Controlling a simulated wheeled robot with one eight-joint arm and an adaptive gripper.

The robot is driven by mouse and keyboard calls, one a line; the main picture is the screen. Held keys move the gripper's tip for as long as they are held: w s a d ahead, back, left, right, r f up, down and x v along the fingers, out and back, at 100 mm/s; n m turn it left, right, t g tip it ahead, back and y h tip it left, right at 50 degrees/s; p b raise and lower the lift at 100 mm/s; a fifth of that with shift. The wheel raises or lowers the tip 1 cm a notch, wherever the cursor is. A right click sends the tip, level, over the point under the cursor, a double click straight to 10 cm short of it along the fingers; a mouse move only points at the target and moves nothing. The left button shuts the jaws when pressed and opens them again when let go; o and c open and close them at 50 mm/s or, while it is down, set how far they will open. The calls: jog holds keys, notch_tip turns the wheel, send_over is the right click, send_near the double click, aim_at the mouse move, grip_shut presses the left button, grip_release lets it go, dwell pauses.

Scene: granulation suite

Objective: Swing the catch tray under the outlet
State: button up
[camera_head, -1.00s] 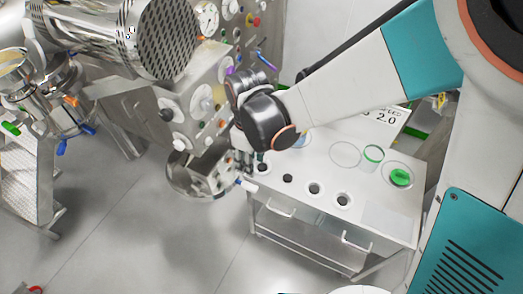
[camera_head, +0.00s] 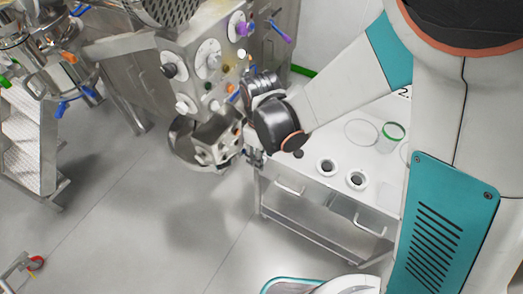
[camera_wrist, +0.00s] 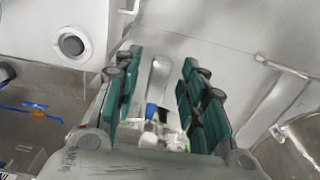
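The catch tray (camera_head: 180,150) appears to be the round steel pan low on the front of the machine, beside a block-shaped fitting (camera_head: 220,150). A round metal rim (camera_wrist: 300,140), probably the same pan, shows at the lower right of the wrist view. My gripper (camera_head: 255,160) is just right of the pan, near the table's left corner. In the wrist view my gripper (camera_wrist: 160,100) has its two fingers apart. A pale grey bar (camera_wrist: 159,78) shows between them, and I cannot tell how far off it is. The outlet cannot be made out clearly.
The machine's panel (camera_head: 215,70) with knobs and gauges stands above the pan. A white table (camera_head: 300,175) with ringed holes and drawer handles is at the right. A metal step stand (camera_head: 30,150) is at the left. The grey floor (camera_head: 130,220) between is open.

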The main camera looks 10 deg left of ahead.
grip_shut()
jog(key=shift+s+a, duration=0.3)
jog(key=s+a+m+b, duration=0.1)
jog(key=s+a+m, duration=0.2)
jog(key=s+a, duration=0.6)
jog(key=s+a+m+b, duration=0.15)
jog(key=s+a, duration=0.35)
jog(key=a, duration=0.8)
jog(key=s+a+m, duration=0.2)
jog(key=a+m, duration=0.4)
jog(key=a, duration=2)
jog(key=shift+m, duration=0.25)
